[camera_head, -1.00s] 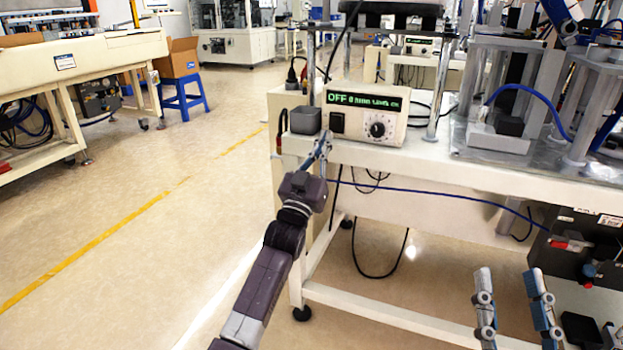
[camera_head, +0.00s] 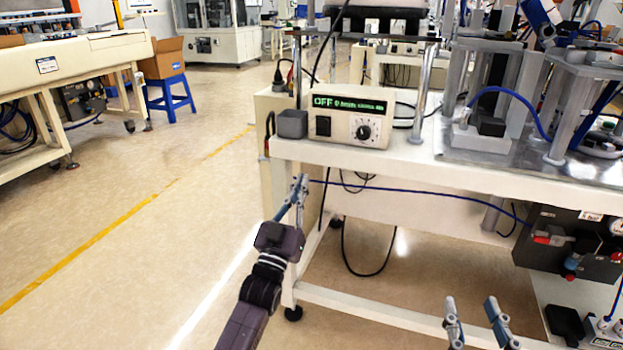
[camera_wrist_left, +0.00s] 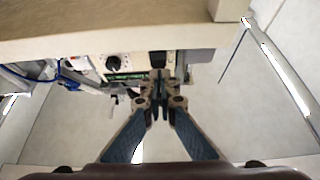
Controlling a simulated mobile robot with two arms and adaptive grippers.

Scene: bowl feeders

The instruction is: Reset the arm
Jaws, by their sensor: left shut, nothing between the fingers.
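My left gripper (camera_head: 300,182) is shut and empty. In the head view it hangs in front of the table's left front corner, lower in the picture than the controller, apart from it. In the left wrist view its fingertips (camera_wrist_left: 159,76) meet with nothing between them. My right gripper (camera_head: 471,302) shows at the bottom of the head view as two separated fingers, open, with nothing seen between them. The bowl feeder controller (camera_head: 350,118) has a green display reading OFF, a black switch and a dial; it also shows in the left wrist view (camera_wrist_left: 118,63).
The white table (camera_head: 400,163) carries a grey box (camera_head: 292,124) and metal fixtures (camera_head: 500,105). A blue tube (camera_head: 420,190) runs below its edge to a dark pneumatic unit (camera_head: 568,243). Open floor (camera_head: 150,240) lies to the left.

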